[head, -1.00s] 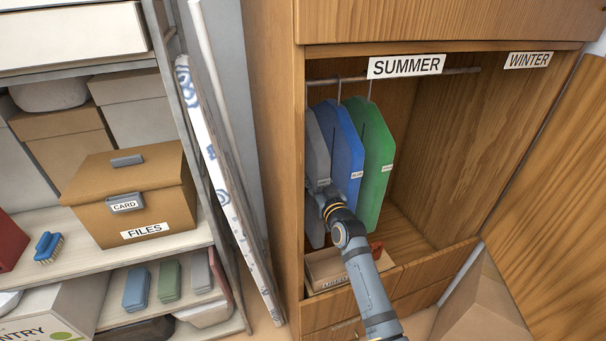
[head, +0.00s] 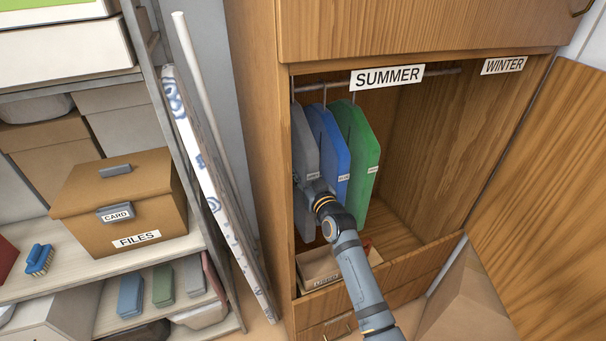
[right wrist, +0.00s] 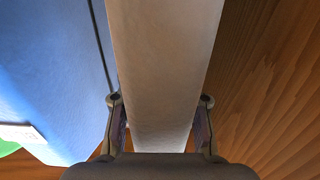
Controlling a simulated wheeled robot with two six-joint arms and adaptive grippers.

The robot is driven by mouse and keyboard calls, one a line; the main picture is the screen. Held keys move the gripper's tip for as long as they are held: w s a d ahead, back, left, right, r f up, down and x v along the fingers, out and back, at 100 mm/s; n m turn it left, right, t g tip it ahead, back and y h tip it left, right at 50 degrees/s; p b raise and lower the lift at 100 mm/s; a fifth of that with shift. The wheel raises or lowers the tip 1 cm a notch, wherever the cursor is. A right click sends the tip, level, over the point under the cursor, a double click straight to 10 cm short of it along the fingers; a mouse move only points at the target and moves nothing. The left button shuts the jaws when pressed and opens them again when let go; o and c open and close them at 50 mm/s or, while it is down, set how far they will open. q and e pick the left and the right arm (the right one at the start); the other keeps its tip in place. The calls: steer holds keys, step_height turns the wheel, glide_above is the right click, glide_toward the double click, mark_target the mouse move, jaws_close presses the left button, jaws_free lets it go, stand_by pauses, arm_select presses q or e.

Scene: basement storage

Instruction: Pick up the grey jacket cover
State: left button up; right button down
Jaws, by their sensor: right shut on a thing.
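The grey jacket cover (head: 304,150) hangs at the left end of the rail inside the wardrobe, under the SUMMER sign. My right gripper (head: 314,186) reaches in at its front edge. In the right wrist view the grey cover (right wrist: 163,70) stands between the two fingers of the gripper (right wrist: 160,118), which is shut on it. The blue cover (head: 333,158) hangs just right of the grey one and also fills the left of the wrist view (right wrist: 45,70). My left gripper is not in view.
The green cover (head: 362,150) hangs right of the blue one. The rail under the WINTER sign (head: 503,66) is empty. A box (head: 318,272) lies on the wardrobe floor below the covers. The wardrobe's left wall (head: 262,150) is close beside the grey cover.

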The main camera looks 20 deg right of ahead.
steer(key=s+d+p, duration=0.2)
steer(key=s+p, duration=0.5)
steer(key=s, duration=2.4)
steer(key=shift+s+d+p, duration=0.2)
steer(key=shift+d+p, duration=0.2)
